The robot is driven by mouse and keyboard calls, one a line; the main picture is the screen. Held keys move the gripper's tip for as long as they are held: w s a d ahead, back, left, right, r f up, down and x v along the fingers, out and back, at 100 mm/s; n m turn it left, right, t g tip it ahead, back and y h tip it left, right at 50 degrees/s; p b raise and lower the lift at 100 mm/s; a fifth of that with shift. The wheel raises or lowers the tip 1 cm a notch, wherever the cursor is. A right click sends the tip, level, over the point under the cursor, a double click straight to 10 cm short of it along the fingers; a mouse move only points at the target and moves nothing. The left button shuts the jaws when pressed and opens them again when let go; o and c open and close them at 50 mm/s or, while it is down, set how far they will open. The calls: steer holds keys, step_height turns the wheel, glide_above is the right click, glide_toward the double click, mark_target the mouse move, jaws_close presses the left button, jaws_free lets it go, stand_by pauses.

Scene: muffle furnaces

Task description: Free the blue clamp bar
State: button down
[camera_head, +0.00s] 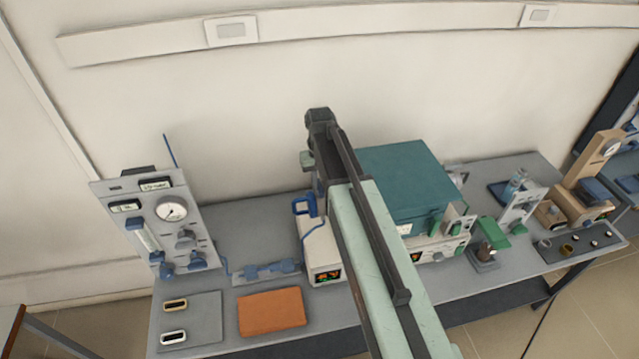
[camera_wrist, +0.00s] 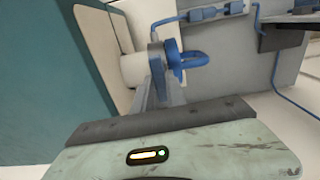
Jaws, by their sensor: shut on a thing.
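The blue clamp bar (camera_wrist: 190,61) shows in the wrist view as a looped blue part beside a pale round body. It also shows in the head view (camera_head: 301,206) above a white box with a lit display, left of the teal furnace (camera_head: 404,180). My gripper (camera_wrist: 160,78) reaches up to it in the wrist view, its grey fingers closed at the blue part's near end. The exact contact is small and partly hidden. In the head view my arm covers the fingers.
The white display box (camera_head: 322,252) stands beneath the blue part. A gauge panel (camera_head: 158,225) stands at the left, with a blue fitting on a plate (camera_head: 267,271) beside it. An orange mat (camera_head: 271,311) lies in front. A green-topped stand (camera_head: 488,240) is right of the furnace.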

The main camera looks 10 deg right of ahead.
mark_target(319, 186)
stand_by(0.6)
steer(key=c, duration=1.4)
jaws_free()
steer(key=shift+o, duration=0.2)
step_height(319, 186, up, 8)
steer(key=p, duration=0.8)
steer(key=shift+f, duration=0.1)
